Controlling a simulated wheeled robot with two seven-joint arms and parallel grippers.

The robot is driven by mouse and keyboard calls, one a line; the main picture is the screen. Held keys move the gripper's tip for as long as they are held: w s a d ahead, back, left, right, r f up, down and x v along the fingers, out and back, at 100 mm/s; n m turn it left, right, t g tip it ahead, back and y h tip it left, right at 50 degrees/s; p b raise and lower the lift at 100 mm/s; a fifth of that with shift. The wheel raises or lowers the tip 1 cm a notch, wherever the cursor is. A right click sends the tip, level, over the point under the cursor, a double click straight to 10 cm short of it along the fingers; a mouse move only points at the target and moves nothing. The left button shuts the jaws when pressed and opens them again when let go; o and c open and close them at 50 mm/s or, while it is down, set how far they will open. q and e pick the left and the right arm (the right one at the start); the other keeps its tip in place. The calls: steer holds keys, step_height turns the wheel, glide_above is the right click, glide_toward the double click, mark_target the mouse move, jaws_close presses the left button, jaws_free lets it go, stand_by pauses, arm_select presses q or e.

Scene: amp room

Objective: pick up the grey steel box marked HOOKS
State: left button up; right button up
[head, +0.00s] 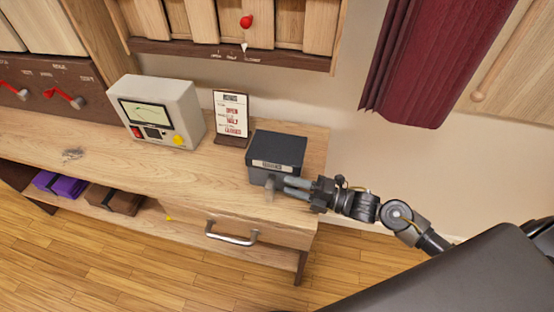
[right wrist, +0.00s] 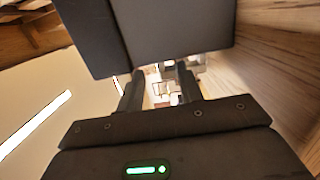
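A dark grey box (head: 280,146) with a lid and a pale label on its front stands at the right end of the wooden bench. The label's lettering is too small to read surely. My right gripper (head: 276,186) is at the box's front, low by the bench's front edge, with its fingers pointing left. In the right wrist view the fingers (right wrist: 160,86) are apart, with a gap showing between them and nothing held. The grey box (right wrist: 180,35) fills the top of that view, close past the fingers; contact cannot be told. My left gripper is not in view.
A sign card (head: 231,116) stands just left of the box, and a beige meter device (head: 157,112) farther left. The bench (head: 110,150) has a drawer handle (head: 232,236) below. A dark red curtain (head: 425,60) hangs at right. The bench front is mostly clear.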

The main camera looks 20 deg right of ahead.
mark_target(275, 168)
steer(key=shift+a+r, duration=0.1)
steer(key=shift+a, duration=0.1)
steer(key=p+x, duration=0.2)
steer(key=x, duration=0.1)
steer(key=shift+w+a+r, duration=0.1)
steer(key=shift+w+a, duration=0.15)
steer(key=shift+a, duration=0.1)
steer(key=shift+w+a, duration=0.3)
steer(key=shift+a, duration=0.15)
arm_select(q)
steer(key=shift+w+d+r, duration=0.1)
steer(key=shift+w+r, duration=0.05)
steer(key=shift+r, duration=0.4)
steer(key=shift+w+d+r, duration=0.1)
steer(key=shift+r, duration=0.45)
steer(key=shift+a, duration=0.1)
arm_select(e)
jaws_close()
